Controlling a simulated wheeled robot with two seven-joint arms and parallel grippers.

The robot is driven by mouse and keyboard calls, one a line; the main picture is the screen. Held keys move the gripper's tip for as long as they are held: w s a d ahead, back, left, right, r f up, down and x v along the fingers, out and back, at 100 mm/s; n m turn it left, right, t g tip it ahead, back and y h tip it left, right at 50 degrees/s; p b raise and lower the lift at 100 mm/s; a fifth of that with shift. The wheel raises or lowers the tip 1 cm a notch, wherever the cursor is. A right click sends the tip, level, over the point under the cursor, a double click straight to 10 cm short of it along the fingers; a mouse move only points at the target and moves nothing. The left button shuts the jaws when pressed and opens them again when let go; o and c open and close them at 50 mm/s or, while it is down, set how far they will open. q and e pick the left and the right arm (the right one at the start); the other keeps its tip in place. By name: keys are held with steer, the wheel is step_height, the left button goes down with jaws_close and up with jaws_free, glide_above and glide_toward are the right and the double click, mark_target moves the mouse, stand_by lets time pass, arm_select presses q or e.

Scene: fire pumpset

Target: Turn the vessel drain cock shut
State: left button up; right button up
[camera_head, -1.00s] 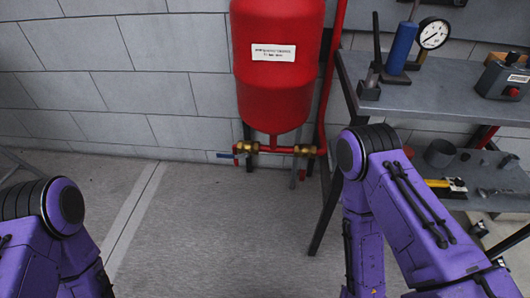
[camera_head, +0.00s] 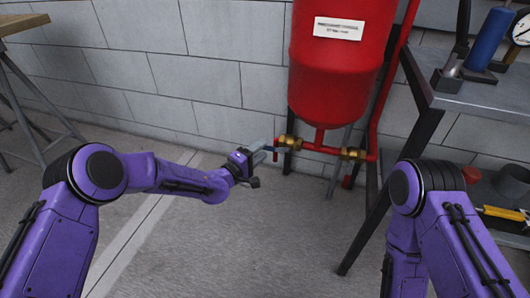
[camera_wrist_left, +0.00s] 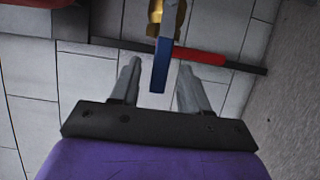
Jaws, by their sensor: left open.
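A brass cock (camera_head: 289,142) sits on the tee's left branch. Its blue lever is mostly hidden by my left gripper (camera_head: 262,148) in the head view. In the left wrist view, the blue lever (camera_wrist_left: 161,62) lies between the two open fingers of my left gripper (camera_wrist_left: 160,70), with a visible gap on each side. The brass body (camera_wrist_left: 168,14) is just beyond the fingertips. A second brass cock (camera_head: 353,154) is on the right branch. My right gripper is out of view.
A red pipe (camera_head: 392,80) runs down the vessel's right side. A grey metal bench (camera_head: 460,95) with tools and a gauge stands at the right. A trestle (camera_head: 25,90) stands at the far left. The floor in between is clear.

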arm_select(q)
steer(key=shift+b+x, duration=0.3)
steer(key=shift+x, duration=1.1)
jaws_close()
steer(key=shift+f, duration=0.1)
